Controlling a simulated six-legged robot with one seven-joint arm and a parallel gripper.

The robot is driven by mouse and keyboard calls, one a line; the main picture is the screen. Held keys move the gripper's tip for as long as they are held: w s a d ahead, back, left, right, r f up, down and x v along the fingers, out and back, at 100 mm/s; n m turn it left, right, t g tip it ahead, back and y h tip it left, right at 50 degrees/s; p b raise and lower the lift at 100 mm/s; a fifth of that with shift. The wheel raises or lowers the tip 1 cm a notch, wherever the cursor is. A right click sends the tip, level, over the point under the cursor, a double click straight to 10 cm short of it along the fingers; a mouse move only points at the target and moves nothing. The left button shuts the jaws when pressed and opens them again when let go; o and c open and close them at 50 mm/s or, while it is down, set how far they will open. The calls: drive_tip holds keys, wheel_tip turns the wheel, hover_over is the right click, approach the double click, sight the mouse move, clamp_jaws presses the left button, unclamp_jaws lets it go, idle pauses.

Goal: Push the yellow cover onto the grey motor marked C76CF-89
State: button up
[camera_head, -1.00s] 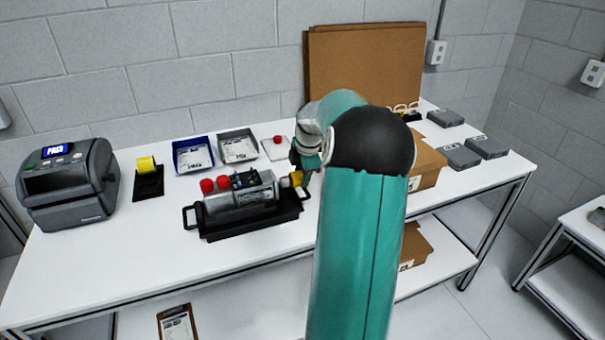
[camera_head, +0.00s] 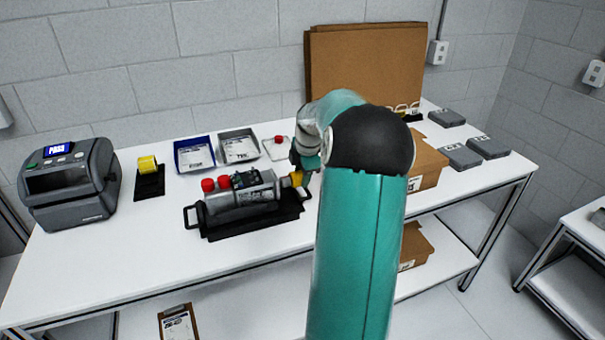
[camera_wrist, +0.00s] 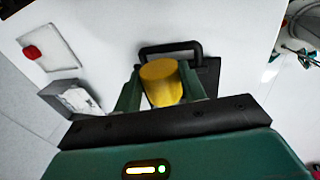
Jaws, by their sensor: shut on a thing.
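The grey motor (camera_head: 262,192) lies on its side in a black tray (camera_head: 250,226) on the white bench, with two red caps on its left part. The lettering on its side is too small to read surely. The yellow cover (camera_head: 295,179) is at the motor's right end, close to it or touching; I cannot tell how far on it is. My gripper (camera_head: 299,168) is at that end, partly hidden by my arm. In the wrist view, my gripper (camera_wrist: 160,88) is shut on the yellow cover (camera_wrist: 161,84), one finger on each side. The motor is hidden there.
A tray handle (camera_wrist: 170,47) stands just beyond the cover. Behind the motor are a blue bin (camera_head: 194,154), a grey bin (camera_head: 238,147) and a white plate with a red knob (camera_head: 278,140). A tester (camera_head: 70,185) stands left. The front bench strip is clear.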

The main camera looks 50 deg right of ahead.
sight(289, 178)
drive_tip(key=shift+w+a, duration=0.55)
drive_tip(key=shift+a, duration=0.35)
drive_tip(key=shift+w+a, duration=0.5)
drive_tip(key=shift+a, duration=0.35)
idle(3.8)
drive_tip(key=o, duration=1)
drive_tip(key=v, duration=1.3)
drive_tip(key=shift+s+a+r, duration=0.15)
drive_tip(key=shift+r, duration=0.25)
